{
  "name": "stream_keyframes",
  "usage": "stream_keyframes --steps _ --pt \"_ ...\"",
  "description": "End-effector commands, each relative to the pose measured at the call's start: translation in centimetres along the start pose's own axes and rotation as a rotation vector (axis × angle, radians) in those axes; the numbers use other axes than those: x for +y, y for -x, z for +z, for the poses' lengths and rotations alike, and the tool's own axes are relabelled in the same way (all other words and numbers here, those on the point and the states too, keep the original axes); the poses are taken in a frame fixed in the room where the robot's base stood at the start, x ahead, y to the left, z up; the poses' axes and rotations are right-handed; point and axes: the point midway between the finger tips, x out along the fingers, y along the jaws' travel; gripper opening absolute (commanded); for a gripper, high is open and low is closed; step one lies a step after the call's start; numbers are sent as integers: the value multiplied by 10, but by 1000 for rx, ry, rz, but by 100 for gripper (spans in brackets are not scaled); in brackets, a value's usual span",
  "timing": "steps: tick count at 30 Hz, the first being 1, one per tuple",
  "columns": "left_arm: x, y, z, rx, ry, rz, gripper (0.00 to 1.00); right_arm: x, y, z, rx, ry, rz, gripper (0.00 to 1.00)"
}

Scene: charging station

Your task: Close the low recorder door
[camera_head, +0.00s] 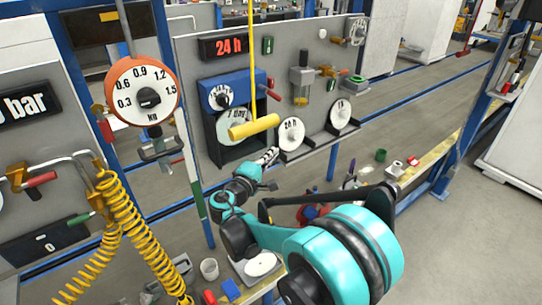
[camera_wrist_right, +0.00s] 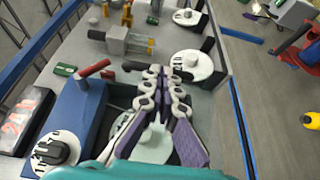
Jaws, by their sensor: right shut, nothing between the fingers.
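The recorder (camera_head: 238,84) hangs on the grey panel, with a blue upper part, a small dial and a red-handled lever. Below it is a dark open housing with a white chart disc (camera_head: 232,128) inside. I cannot clearly make out a separate door. My right gripper (camera_head: 271,155) is shut and empty, just below and right of the housing in the head view. In the right wrist view the shut fingers (camera_wrist_right: 165,75) lie in front of the disc (camera_wrist_right: 152,145) and partly hide it. The blue part (camera_wrist_right: 75,125) is left of them. I cannot tell whether they touch anything.
A dark rack (camera_head: 318,138) with two white discs is right of the recorder. A yellow pull handle (camera_head: 253,126) hangs in front of the recorder. Coiled yellow hoses (camera_head: 120,215) hang at left. A bench with small items (camera_head: 395,170) is below right.

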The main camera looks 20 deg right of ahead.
Motion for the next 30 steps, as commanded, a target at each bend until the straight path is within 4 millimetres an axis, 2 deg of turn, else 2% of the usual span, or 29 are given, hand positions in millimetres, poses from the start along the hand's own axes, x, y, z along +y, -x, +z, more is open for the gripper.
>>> stream_keyframes --steps 7,14,21,30 --pt "0 -1 1 0 0 0 0 0 -15 -1 68 1 0 0" --pt "0 -2 2 0 0 0 0 0 -44 -10 221 3 0 0" --pt "0 -5 3 0 0 0 0 0 -72 -29 225 3 0 0" --pt "0 -6 4 0 0 0 0 1 -93 -45 226 3 0 0"
